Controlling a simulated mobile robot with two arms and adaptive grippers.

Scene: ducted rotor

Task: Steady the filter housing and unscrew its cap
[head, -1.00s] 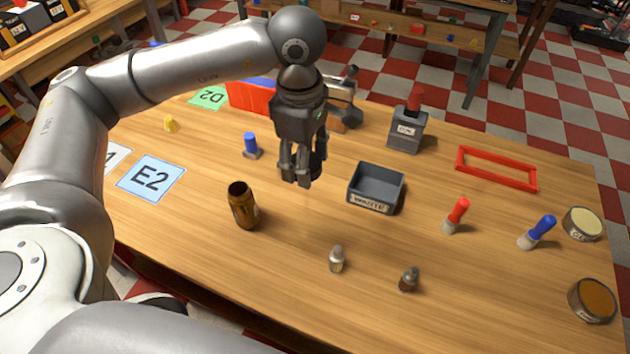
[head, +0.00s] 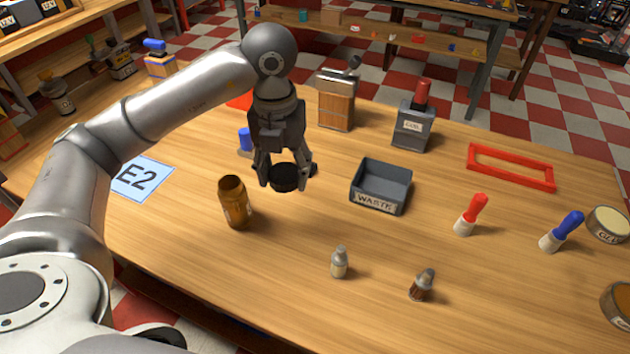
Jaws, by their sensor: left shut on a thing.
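My left gripper (head: 285,182) hangs above the table with its fingers pointing down. It is shut on a black round cap (head: 284,178), which is held between the fingertips and seems clear of the tabletop. A brown, open-mouthed jar (head: 235,204) stands upright to the left of the gripper and nearer to me. Nothing touches the jar, and its mouth is uncovered. I cannot tell whether this jar is the filter housing; no other housing is clearly seen. My right gripper is not in view.
A grey WASTE bin (head: 376,202) stands right of the gripper. Behind are a wooden box (head: 336,104) and a grey COIL box (head: 414,128). Two small bottles (head: 339,262) (head: 422,285) stand in front. Red and blue brushes (head: 471,215) (head: 562,232) and a red frame (head: 510,168) are on the right.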

